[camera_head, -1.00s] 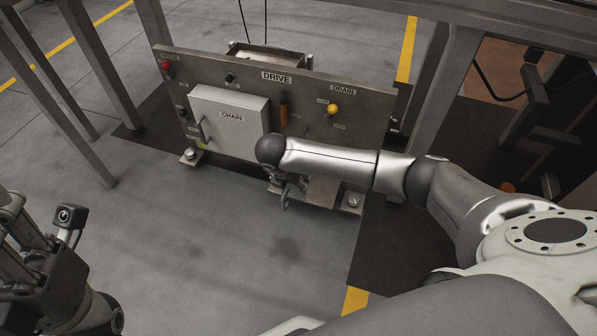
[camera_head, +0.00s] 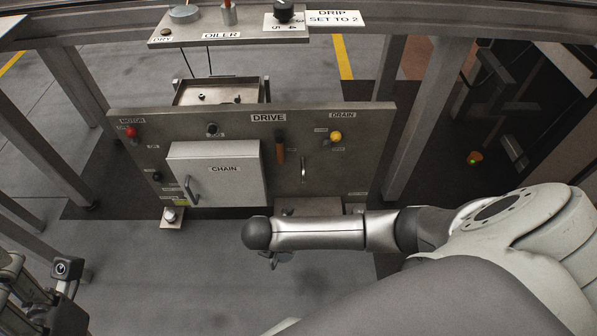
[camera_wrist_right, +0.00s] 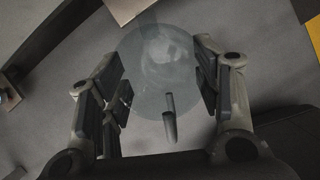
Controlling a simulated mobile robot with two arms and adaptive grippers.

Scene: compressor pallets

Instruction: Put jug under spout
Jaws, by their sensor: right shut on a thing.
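A clear, round jug (camera_wrist_right: 150,85) sits between the fingers of my right gripper (camera_wrist_right: 160,92) in the right wrist view. The gripper is shut on it, and a dark upright bar, perhaps the handle, shows at its near side. In the head view my right arm hides the jug and most of the right gripper (camera_head: 275,259), low in front of the drive panel (camera_head: 330,170). No spout can be made out; the area below the panel's DRAIN side is partly behind my arm. My left gripper (camera_head: 18,275) is at the lower left edge, partly cut off, its fingers unclear.
The panel carries a white CHAIN box (camera_head: 215,175), a red button (camera_head: 130,132) and a yellow knob (camera_head: 336,136). An OILER shelf (camera_head: 230,35) stands above. Metal posts (camera_head: 425,110) flank the panel. Grey floor (camera_head: 160,270) is clear at the front left.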

